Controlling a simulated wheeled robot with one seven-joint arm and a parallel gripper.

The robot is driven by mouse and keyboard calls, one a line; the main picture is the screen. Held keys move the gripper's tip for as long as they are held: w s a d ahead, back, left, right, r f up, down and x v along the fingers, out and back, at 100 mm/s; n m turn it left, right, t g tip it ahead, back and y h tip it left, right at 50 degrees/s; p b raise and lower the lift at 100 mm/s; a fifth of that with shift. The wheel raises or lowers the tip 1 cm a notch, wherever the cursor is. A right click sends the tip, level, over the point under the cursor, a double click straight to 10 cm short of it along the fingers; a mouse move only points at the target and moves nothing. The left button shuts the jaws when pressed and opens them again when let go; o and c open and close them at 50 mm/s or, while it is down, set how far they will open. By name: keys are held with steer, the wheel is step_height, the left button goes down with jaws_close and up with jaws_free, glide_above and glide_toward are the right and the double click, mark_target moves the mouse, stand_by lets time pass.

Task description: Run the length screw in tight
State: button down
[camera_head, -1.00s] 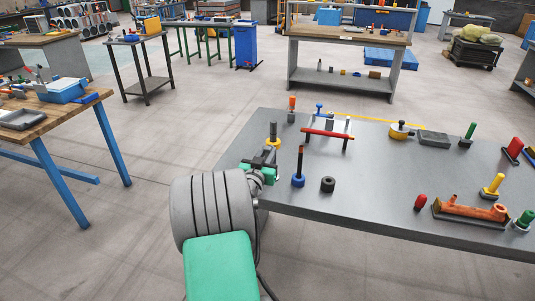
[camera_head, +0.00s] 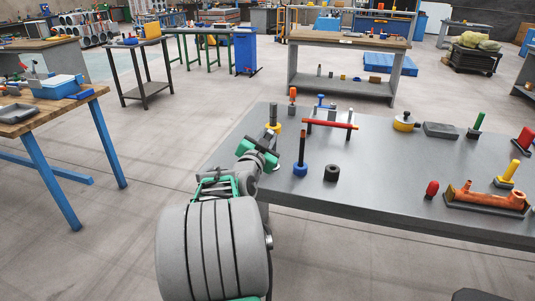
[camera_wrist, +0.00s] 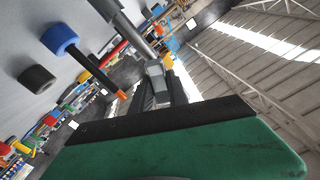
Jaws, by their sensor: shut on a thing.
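My gripper (camera_head: 259,151) is at the left edge of the grey table, its green and black jaws tilted beside the yellow collar of an upright grey post (camera_head: 273,112). In the wrist view a grey metal rod (camera_wrist: 124,22) runs down to a small grey block (camera_wrist: 155,70) at the dark jaw pads. The jaws are shut on this grey part, which looks like the length screw; its gripped end is mostly hidden. The near green jaw (camera_wrist: 190,150) fills the bottom of that view. Thread and seating depth cannot be seen.
Close on the right stand a dark rod with a blue collar (camera_head: 300,168), a black ring (camera_head: 331,173) and a red bar on a stand (camera_head: 330,124). An orange pipe piece (camera_head: 485,196) lies farther right. Bare table (camera_head: 385,180) lies between.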

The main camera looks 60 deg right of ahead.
steer(key=m+b, duration=0.2)
steer(key=b, duration=0.2)
steer(key=f+m+b, duration=0.1)
steer(key=b, duration=0.3)
steer(key=shift+s+f+m, duration=0.1)
steer(key=shift+f+m, duration=0.1)
steer(key=shift+m, duration=0.2)
steer(key=m+b, duration=0.3)
steer(key=b, duration=0.4)
steer(key=shift+m, duration=0.3)
steer(key=m+b, duration=0.3)
steer(key=b, duration=0.2)
steer(key=shift+r+b, duration=0.1)
steer(key=shift+b, duration=0.3)
steer(key=m+b, duration=0.2)
steer(key=shift+r+b, duration=0.2)
steer(key=shift+b, duration=0.1)
steer(key=shift+r+m, duration=0.1)
steer(key=shift+m, duration=0.2)
steer(key=c, duration=1.3)
jaws_free()
